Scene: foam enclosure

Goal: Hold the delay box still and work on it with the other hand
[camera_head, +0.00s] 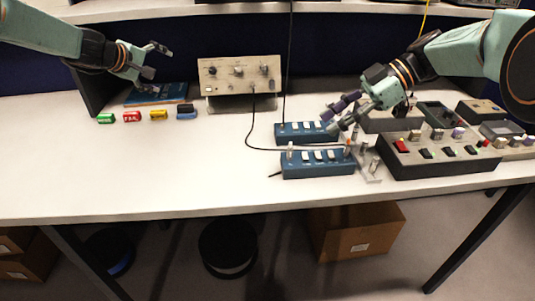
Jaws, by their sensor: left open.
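Two blue boxes with rows of pale switches lie on the white bench right of centre: the rear box (290,134) and the front box (290,170). I cannot tell which of them is the delay box. My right gripper (338,115) is at the right end of the rear box, just above or touching it, and hides part of that end. Whether its fingers are closed on anything is unclear. My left gripper (158,66) is open and empty at the back left, above a dark blue flat item (155,94), away from both boxes.
A beige instrument (240,76) with knobs stands at the back; its dark cable crosses to the front box. Small green (105,118), red (131,117), yellow (158,115) and blue (186,111) blocks lie left. The front left bench is clear.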

